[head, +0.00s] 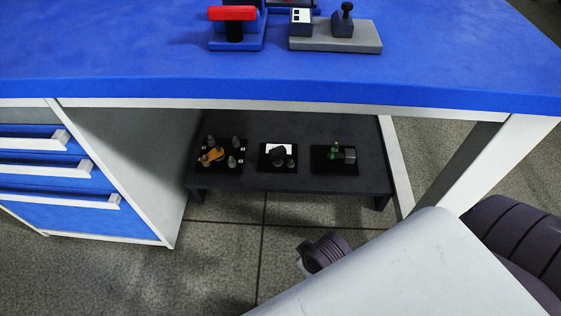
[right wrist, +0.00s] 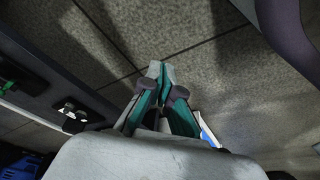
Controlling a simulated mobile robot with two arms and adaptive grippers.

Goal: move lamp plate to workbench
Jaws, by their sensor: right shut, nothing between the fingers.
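The workbench (head: 150,60) has a blue top and fills the upper part of the head view. Under it, on a low dark shelf (head: 225,181), three small black plates stand in a row. The right plate (head: 320,166) carries a green-tipped piece and a grey block; it looks most like the lamp plate, but I cannot be sure. A green piece also shows at the left edge of the right wrist view (right wrist: 10,84). My right gripper (right wrist: 160,72) is shut and empty over the floor, apart from the shelf. My left gripper is out of view.
The left plate (head: 205,166) holds an orange piece and several dark posts; the middle plate (head: 268,164) has a dark knob. A red-topped fixture (head: 232,14) and a grey block fixture (head: 360,42) stand on the bench. Drawers (head: 60,185) and a white leg (head: 470,165) flank the shelf.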

